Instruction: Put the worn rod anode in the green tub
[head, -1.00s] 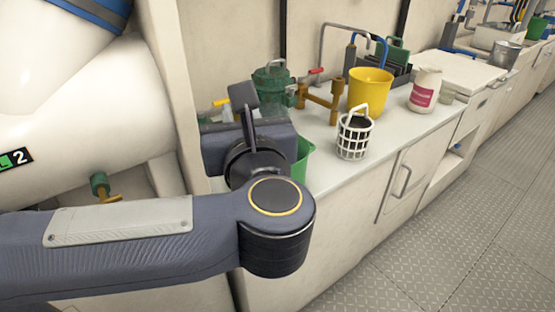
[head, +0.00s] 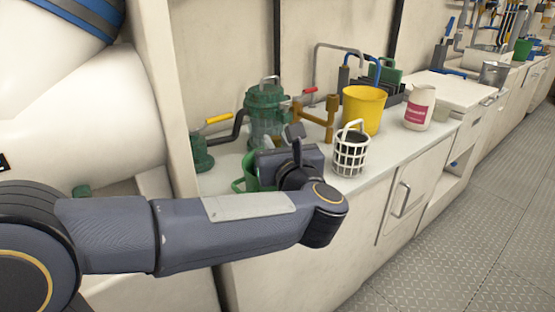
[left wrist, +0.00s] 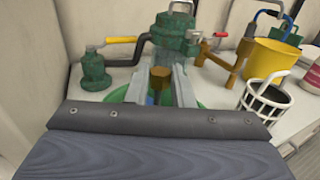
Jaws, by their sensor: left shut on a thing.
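The green tub (head: 239,184) stands on the counter in the head view, largely hidden behind my left gripper (head: 285,165). In the left wrist view the tub's green rim (left wrist: 119,95) shows on both sides of the fingers. My left gripper (left wrist: 159,88) is shut on a brownish piece, which I take for the worn rod anode (left wrist: 158,78). Only a small part of it shows between the fingers, over the tub in that view. Its lower end and its height above the tub cannot be told. My right gripper is in neither view.
A green strainer housing (head: 265,112) stands behind the tub, with a brass valve (head: 330,118) beside it. A white basket (head: 350,155), a yellow bucket (head: 363,108) and a white jar (head: 419,107) stand to the right. A green fitting (head: 201,152) is at the left.

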